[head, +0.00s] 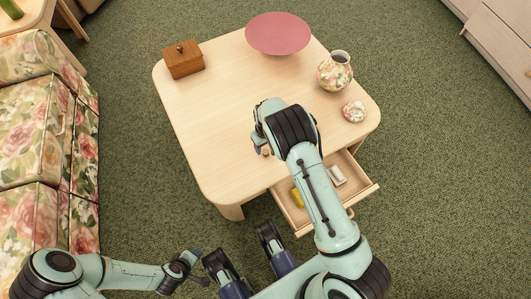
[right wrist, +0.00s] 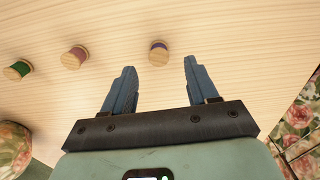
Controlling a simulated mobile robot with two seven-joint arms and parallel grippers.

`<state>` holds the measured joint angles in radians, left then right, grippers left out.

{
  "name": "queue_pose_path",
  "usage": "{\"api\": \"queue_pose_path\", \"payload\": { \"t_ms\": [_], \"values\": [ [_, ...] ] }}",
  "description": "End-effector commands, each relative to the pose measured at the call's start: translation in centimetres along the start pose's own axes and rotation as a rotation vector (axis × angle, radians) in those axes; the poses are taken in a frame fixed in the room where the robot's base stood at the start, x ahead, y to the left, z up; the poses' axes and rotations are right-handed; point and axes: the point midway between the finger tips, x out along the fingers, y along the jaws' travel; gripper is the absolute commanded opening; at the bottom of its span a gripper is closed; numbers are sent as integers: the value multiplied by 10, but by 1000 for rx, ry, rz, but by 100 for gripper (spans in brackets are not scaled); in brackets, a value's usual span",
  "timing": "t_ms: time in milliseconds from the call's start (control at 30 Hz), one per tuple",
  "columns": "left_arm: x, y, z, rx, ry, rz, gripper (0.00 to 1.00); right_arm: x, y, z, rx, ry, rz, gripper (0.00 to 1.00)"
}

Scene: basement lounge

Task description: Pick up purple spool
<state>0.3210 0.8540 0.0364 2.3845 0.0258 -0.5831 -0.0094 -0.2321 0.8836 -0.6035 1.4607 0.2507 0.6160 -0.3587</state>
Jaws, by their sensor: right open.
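The purple spool (right wrist: 159,52) stands on the pale wooden table in the right wrist view, with a blue-violet band of thread and wooden ends. My right gripper (right wrist: 159,64) is open and empty. Its two blue-grey fingers point towards the spool, which appears between and slightly beyond their tips; I cannot tell the remaining distance. In the head view the right arm hides most of this gripper and the purple spool cannot be made out. My left gripper (head: 188,263) is low at the left, away from the table, and its fingers are too unclear to judge.
A mauve spool (right wrist: 76,57) and a green spool (right wrist: 19,69) stand left of the purple one. The table (head: 205,120) holds a wooden box (head: 184,61), pink plate (head: 278,34), floral vase (head: 335,73) and round floral piece (head: 354,111). An open drawer (head: 361,192) juts out below.

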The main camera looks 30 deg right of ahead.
Motion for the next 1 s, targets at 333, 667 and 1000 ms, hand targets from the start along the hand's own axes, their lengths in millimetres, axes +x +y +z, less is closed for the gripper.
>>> {"api": "queue_pose_path", "payload": {
  "t_ms": [333,667,1000],
  "values": [
    [16,-9,-10,-8,31,-12,43,40,2,1,2,-1,1,58],
    [16,-9,-10,-8,30,-12,43,39,2,1,2,-1,0,0],
    [15,-8,-10,-8,29,-11,43,36,2,0,2,0,0,0]
  ]
}}
